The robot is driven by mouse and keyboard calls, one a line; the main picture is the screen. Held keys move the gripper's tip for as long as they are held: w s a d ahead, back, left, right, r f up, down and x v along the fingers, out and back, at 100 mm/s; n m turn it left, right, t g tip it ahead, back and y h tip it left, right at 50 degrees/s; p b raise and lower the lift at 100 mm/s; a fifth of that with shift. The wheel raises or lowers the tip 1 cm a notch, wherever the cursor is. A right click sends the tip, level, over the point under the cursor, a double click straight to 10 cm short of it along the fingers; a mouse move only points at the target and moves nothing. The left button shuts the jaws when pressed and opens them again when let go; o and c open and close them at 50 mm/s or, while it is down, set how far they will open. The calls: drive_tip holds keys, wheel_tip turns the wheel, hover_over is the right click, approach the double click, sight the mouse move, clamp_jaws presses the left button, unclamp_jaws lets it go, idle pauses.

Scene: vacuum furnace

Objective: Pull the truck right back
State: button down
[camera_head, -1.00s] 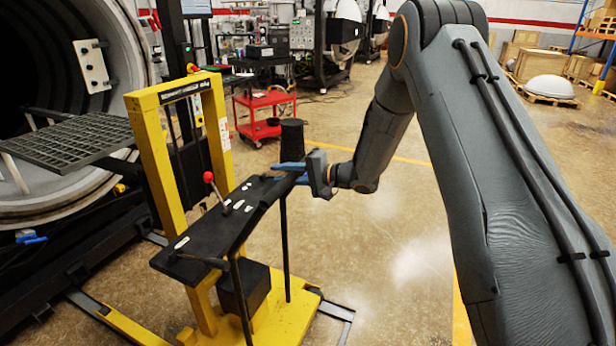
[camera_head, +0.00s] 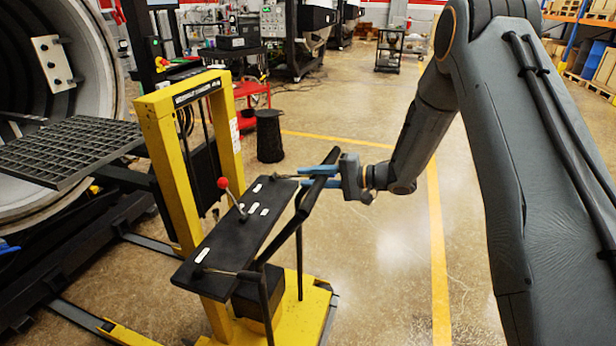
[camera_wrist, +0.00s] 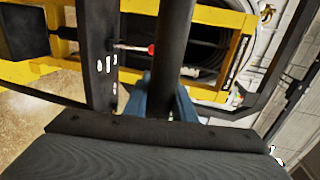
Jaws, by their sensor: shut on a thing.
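The truck is a yellow lift truck with an upright mast frame (camera_head: 160,150), a black platform (camera_head: 235,240) and a yellow base. A black push handle (camera_head: 290,230) stands out from its right side. My gripper (camera_head: 318,172), with blue fingers, is shut on the upper end of this handle. In the wrist view the handle (camera_wrist: 175,45) runs upright between the fingers (camera_wrist: 168,103), and their tips are partly hidden. A lever with a red knob (camera_head: 223,183) rises beside the platform.
The open round furnace (camera_head: 108,65) and its dark grate (camera_head: 70,148) are at left, close to the mast. A black bin (camera_head: 269,137) and a red cart (camera_head: 250,90) stand behind. The floor (camera_head: 385,260) to the right is clear, with a yellow line (camera_head: 436,250).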

sight(328, 176)
drive_tip(key=shift+w+d, duration=0.25)
drive_tip(key=shift+d, duration=0.05)
drive_tip(key=c, duration=1.5)
unclamp_jaws()
drive_tip(key=shift+w+d, duration=0.1)
drive_tip(key=shift+d, duration=0.1)
drive_tip(key=shift+s+b+v, duration=0.2)
drive_tip(key=shift+b+v, duration=1.1)
drive_tip(key=shift+v, duration=2.4)
drive_tip(key=shift+a, duration=0.1)
